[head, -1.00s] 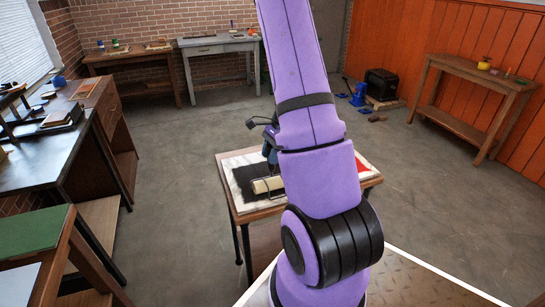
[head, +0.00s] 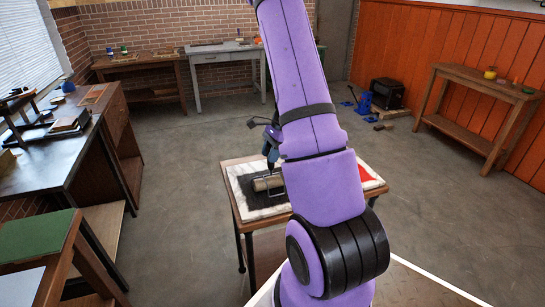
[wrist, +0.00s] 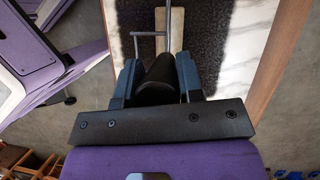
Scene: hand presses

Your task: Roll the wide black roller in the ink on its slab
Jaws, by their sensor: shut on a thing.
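My gripper (head: 271,150) is shut on the black handle of the roller; in the wrist view the handle (wrist: 158,82) sits between the two blue fingers. The roller (head: 267,183) has a wire frame and a tan-brown cylinder, not a black one. The cylinder also shows at the top of the wrist view (wrist: 176,28). It lies over the black ink patch (head: 252,200) and seems to touch it; the exact contact is unclear. The ink is spread on a pale marble slab (head: 234,187), which also shows in the wrist view (wrist: 264,45).
The slab lies on a small wooden table (head: 230,163). A red patch (head: 369,174) is at its right, partly behind my arm. Benches line the left and back walls, and a wooden side table (head: 450,125) stands at the right.

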